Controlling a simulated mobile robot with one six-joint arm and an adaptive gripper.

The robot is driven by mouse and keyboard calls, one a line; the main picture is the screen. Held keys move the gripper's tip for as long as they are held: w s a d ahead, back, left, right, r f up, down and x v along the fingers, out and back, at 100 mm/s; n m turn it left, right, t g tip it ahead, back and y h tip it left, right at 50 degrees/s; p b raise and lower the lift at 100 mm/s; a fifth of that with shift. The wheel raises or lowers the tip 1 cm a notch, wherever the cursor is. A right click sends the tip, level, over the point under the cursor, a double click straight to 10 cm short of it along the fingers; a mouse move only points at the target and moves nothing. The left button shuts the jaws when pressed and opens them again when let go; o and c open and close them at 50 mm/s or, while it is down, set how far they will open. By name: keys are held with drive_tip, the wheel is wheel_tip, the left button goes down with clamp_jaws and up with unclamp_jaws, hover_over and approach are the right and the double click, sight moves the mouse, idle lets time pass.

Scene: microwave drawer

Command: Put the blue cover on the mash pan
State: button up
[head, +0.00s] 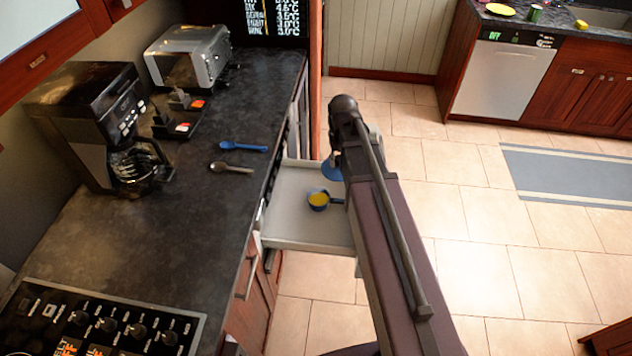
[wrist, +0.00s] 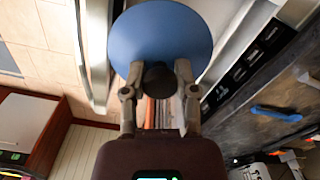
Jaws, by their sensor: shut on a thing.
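The blue cover (wrist: 160,38) is a round disc with a dark knob. My gripper (wrist: 156,80) is shut on this knob in the wrist view. In the head view the cover (head: 330,171) shows as a small blue patch at my gripper (head: 335,157), partly hidden by my arm. The mash pan (head: 317,206) is small and blue with yellow mash in it and a handle pointing right. It sits in the open white drawer (head: 290,235). The cover appears above and beyond the pan, apart from it; its exact height is unclear.
The dark counter (head: 150,235) runs along the left of the drawer. It carries a blue spoon (head: 243,147), a grey spoon (head: 232,169), a coffee maker (head: 95,125) and a toaster (head: 190,57). Open tiled floor lies to the right. My arm hides the drawer's right side.

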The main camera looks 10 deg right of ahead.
idle(0.3)
drive_tip(key=shift+w+d+f+b, duration=0.1)
drive_tip(key=shift+w+f+b, duration=0.15)
drive_tip(key=shift+f+b, duration=0.25)
drive_tip(key=w+a+f+n+b, duration=0.1)
drive_tip(key=w+f+b, duration=0.7)
drive_tip(key=f+b, duration=0.6)
drive_tip(key=w+a+f+n+b, duration=0.1)
drive_tip(key=w+a+f+b, duration=0.1)
drive_tip(key=w+f+b, duration=0.7)
wheel_tip(320, 180, down, 5)
drive_tip(key=b, duration=0.5)
drive_tip(key=shift+n, duration=0.4)
drive_tip(key=shift+f, duration=0.1)
drive_tip(key=shift+f+b, duration=2.8)
drive_tip(key=shift+b, duration=0.15)
drive_tip(key=shift+s+f+b, duration=0.1)
drive_tip(key=shift+f+b, duration=0.3)
drive_tip(key=o, duration=1)
